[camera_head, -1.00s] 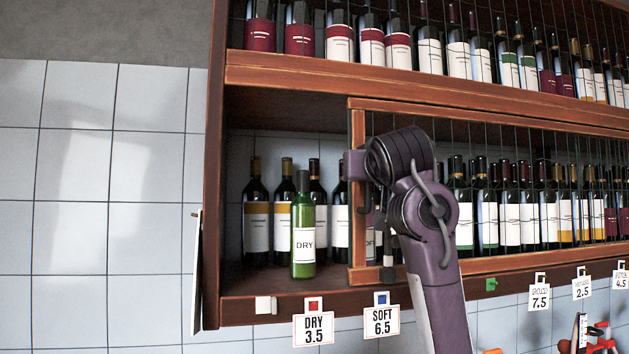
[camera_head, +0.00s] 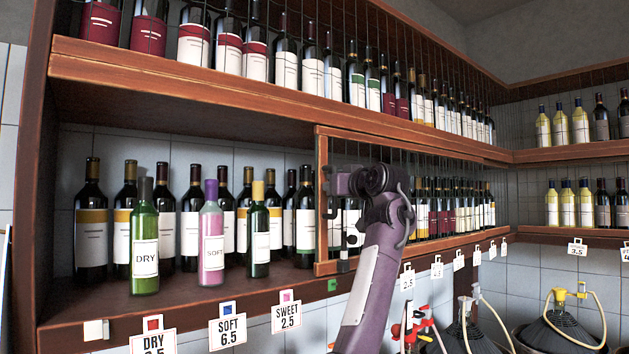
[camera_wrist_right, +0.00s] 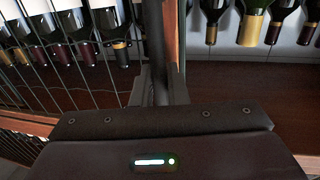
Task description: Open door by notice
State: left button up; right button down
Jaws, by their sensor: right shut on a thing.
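The sliding door is a wood-framed wire panel (camera_head: 321,215) on the middle shelf. Its left upright stands just right of the SWEET 2.5 notice (camera_head: 286,314), leaving the shelf to its left uncovered. My right gripper (camera_head: 335,190) is at that upright. In the right wrist view its fingers (camera_wrist_right: 159,90) are shut on a dark upright handle (camera_wrist_right: 157,45) beside the wooden upright (camera_wrist_right: 171,25). The DRY 3.5 (camera_head: 153,342) and SOFT 6.5 (camera_head: 228,330) notices hang farther left. My left gripper is not in view.
In the open part stand a green DRY bottle (camera_head: 145,255), a pink SOFT bottle (camera_head: 211,245) and a dark green yellow-capped bottle (camera_head: 258,240), with wine bottles behind. Demijohns (camera_head: 560,330) with hoses stand low at the right.

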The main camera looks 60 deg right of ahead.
jog(key=shift+s+d, duration=0.2)
jog(key=shift+d, duration=0.6)
jog(key=c, duration=1.5)
grip_release()
jog(key=shift+w+a, duration=0.1)
jog(key=b+v, duration=0.4)
jog(key=v, duration=0.3)
jog(key=shift+s+a, duration=0.2)
jog(key=shift+s, duration=0.15)
